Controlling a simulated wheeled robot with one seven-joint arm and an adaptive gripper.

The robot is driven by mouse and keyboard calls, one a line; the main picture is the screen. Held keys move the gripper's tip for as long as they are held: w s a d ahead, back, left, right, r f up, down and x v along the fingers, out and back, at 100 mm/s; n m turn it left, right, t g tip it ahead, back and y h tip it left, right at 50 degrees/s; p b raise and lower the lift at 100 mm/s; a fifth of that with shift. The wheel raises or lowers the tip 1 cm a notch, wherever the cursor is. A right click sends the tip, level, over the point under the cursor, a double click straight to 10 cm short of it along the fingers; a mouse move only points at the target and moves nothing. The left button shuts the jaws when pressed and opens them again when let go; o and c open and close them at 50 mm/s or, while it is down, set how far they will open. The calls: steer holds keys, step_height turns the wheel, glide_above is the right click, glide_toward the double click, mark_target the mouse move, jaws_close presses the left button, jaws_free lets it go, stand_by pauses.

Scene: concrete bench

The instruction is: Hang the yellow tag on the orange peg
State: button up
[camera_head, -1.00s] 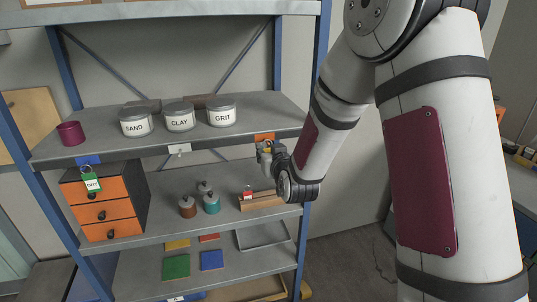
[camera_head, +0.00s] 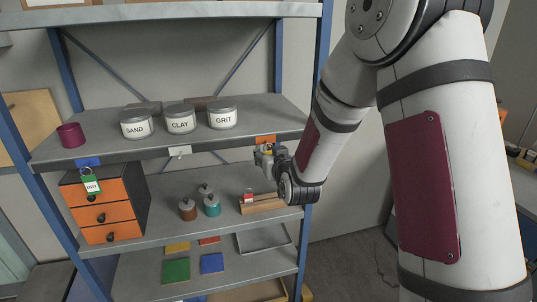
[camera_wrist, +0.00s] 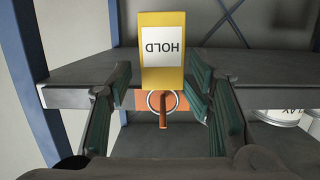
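The yellow tag (camera_wrist: 162,70) reads HOLD, upside down in the wrist view. Its metal ring (camera_wrist: 150,103) appears to be around the orange peg (camera_wrist: 163,119), which sticks out from an orange plate (camera_wrist: 134,98) on the shelf edge. The plate also shows in the head view (camera_head: 265,140). My gripper (camera_wrist: 158,98) has its two green-padded fingers spread on either side of the tag. A gap shows at the left finger; the right fingertip is close to the tag's edge. In the head view my gripper (camera_head: 264,156) is just below the orange plate and mostly hides the tag.
A green tag (camera_head: 92,187) hangs at the blue plate (camera_head: 88,162) on the left. A white plate (camera_head: 180,151) is mid-edge. Jars (camera_head: 181,122) stand on the shelf above. Bottles (camera_head: 211,206) and a wooden block with a red tag (camera_head: 262,204) are on the shelf below.

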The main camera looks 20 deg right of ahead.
steer(key=shift+a, duration=0.15)
steer(key=s+r+g, duration=0.3)
steer(key=s, duration=1.1)
steer(key=s+r+g+p, duration=0.1)
steer(key=s+r+g, duration=0.2)
steer(key=s, duration=1.1)
steer(key=s+r+g, duration=0.3)
steer(key=s+g, duration=0.2)
steer(key=s, duration=0.9)
steer(key=shift+s+r, duration=0.3)
steer(key=shift+r, duration=0.1)
